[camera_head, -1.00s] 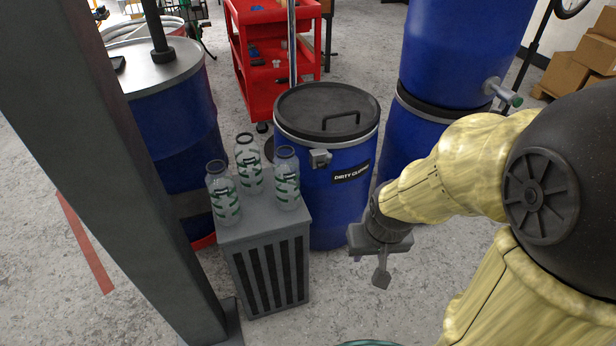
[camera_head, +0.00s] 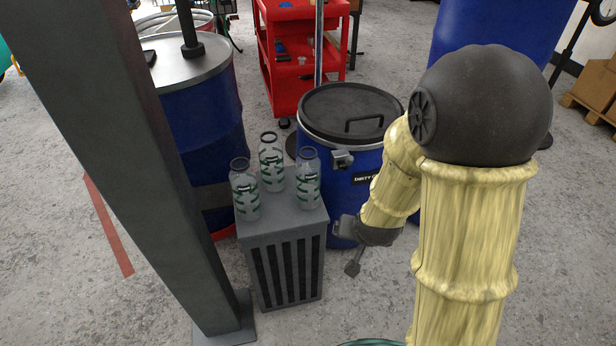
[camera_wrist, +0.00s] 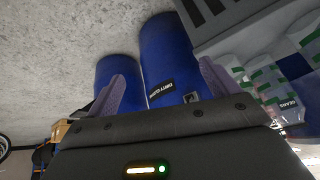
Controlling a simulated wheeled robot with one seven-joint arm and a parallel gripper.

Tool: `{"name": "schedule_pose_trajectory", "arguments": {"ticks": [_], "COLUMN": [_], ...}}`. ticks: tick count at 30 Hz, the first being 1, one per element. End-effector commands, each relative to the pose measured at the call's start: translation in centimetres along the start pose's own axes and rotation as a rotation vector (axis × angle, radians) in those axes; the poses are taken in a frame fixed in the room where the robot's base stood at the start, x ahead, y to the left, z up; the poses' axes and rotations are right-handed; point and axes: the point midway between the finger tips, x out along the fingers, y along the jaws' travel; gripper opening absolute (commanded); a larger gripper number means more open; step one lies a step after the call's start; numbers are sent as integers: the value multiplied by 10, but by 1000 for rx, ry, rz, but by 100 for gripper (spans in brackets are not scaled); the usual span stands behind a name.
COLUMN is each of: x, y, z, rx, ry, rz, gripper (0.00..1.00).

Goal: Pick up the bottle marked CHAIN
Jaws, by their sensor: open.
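Three clear bottles with green markings and dark labels stand upright on a grey slatted cabinet (camera_head: 290,224): a left bottle (camera_head: 246,192), a back bottle (camera_head: 271,165) and a right bottle (camera_head: 308,182). Their labels are too small to read in the head view, so I cannot tell which is marked CHAIN. In the wrist view, bottles show tilted at the right; one label seems to read GEARS (camera_wrist: 289,104). My gripper (camera_head: 350,248) is open and empty, right of the cabinet and lower than the bottles. Its two fingers also show in the wrist view (camera_wrist: 163,88).
A blue drum with a black lid (camera_head: 350,108) stands right behind the cabinet, close to my gripper. Another blue drum (camera_head: 200,120) stands behind left. A grey post (camera_head: 130,150) rises at the left. A red cart (camera_head: 295,60) is at the back. The floor in front is clear.

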Motion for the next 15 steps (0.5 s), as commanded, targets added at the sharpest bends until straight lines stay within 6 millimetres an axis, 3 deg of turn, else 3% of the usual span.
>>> {"name": "schedule_pose_trajectory", "arguments": {"ticks": [7,15], "x": [37,50], "y": [-27,-48], "z": [-15,-23], "rx": [61,37], "ry": [225,522], "rz": [19,19], "gripper": [87,87]}}
